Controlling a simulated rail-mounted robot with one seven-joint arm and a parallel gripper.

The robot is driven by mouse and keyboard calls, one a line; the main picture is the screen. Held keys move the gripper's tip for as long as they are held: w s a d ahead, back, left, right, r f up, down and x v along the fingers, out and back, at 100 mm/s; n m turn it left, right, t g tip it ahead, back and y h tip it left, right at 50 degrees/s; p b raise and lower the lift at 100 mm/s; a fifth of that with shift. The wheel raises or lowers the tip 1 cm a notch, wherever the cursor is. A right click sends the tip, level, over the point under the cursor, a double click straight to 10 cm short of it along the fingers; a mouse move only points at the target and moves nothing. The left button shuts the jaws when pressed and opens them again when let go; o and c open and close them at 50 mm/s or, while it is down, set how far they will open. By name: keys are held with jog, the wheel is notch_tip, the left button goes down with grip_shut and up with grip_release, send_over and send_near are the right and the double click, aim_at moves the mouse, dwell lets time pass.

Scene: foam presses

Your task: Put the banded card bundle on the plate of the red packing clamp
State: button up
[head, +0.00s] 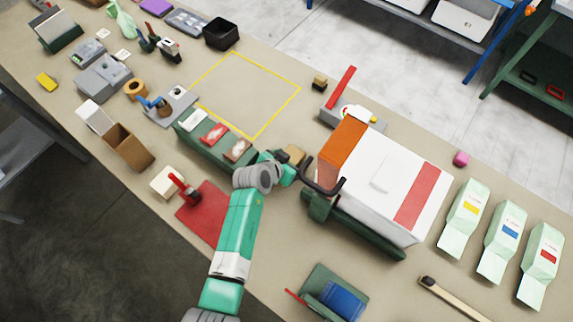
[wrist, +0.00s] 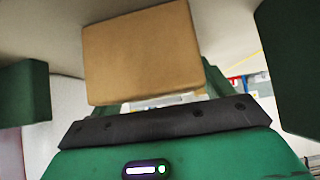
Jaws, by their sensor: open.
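A tan block (head: 293,154), which looks like the card bundle, lies on the bench between my gripper and the large press; no band can be made out on it. In the wrist view a plain tan block (wrist: 143,52) sits between my two dark green fingers, with space on both sides. My gripper (head: 284,167) is open at this block. A red plate (head: 208,217) with an upright red handle, beside a white block, lies to the left of my arm and looks like the red packing clamp. The bare front of the plate shows.
A large white and orange press (head: 385,180) with a black handle stands close right of my gripper. A green tray (head: 190,140) with several packs is to the left. A red lever (head: 341,87) on a grey base stands behind the press. The yellow-outlined area (head: 248,95) is clear.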

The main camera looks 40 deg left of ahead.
jog(key=shift+c, duration=0.2)
jog(key=c, duration=1.2)
jog(key=shift+r, duration=0.7)
jog(key=shift+c, duration=0.2)
notch_tip(320, 180, up, 2)
jog(key=shift+r+p, duration=0.25)
jog(key=shift+p, duration=0.05)
jog(key=s+d, duration=0.1)
jog(key=s, duration=0.4)
jog(key=s+d, duration=0.1)
jog(key=s, duration=0.4)
jog(key=s+d+r, duration=0.1)
jog(key=s, duration=0.4)
jog(key=shift+s+r, duration=0.1)
jog(key=shift+s, duration=0.35)
